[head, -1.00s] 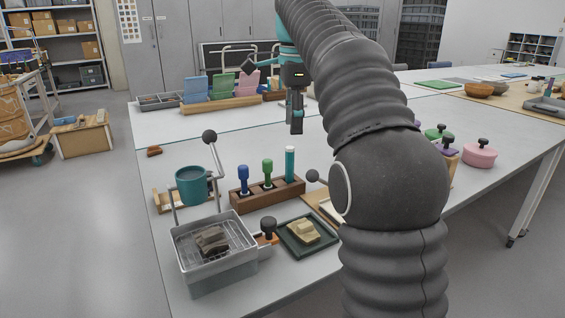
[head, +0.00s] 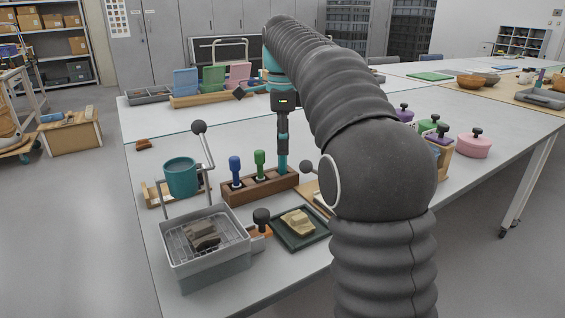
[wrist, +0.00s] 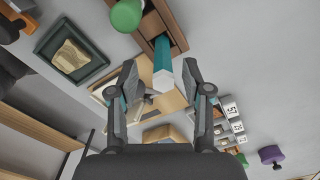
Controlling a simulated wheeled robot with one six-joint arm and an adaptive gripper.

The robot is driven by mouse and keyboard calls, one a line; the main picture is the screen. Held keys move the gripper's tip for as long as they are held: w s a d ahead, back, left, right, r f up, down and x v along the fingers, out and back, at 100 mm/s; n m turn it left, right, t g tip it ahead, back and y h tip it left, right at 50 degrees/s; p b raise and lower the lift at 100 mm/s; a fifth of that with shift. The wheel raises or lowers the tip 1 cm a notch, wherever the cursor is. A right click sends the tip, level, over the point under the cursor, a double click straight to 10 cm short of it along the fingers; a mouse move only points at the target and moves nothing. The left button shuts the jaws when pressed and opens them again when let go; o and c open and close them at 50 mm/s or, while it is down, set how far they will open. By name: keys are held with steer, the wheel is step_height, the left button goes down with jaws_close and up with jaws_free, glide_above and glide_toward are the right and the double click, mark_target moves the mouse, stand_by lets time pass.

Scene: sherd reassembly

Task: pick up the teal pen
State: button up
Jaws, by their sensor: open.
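The teal pen (wrist: 165,60) stands upright in the right-hand slot of a brown wooden holder (head: 262,187). In the wrist view its pale end points toward the camera and lies between and just beyond my fingertips. My gripper (wrist: 161,84) is open, with one finger on each side of the pen and a gap visible on both sides. In the head view, my gripper (head: 282,142) is above and in line with the pen (head: 282,162), hiding its top.
A blue tool (head: 235,166) and a green tool (head: 259,160) stand in the same holder. A teal mug (head: 181,176), a wire-topped basin (head: 204,245) and a dark green tray (head: 299,235) are close by. Open table lies behind the holder.

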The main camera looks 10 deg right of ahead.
mark_target(283, 173)
steer(key=shift+w+d+f+b, duration=0.1)
steer(key=shift+f+b, duration=0.55)
steer(key=shift+f, duration=2)
jaws_close()
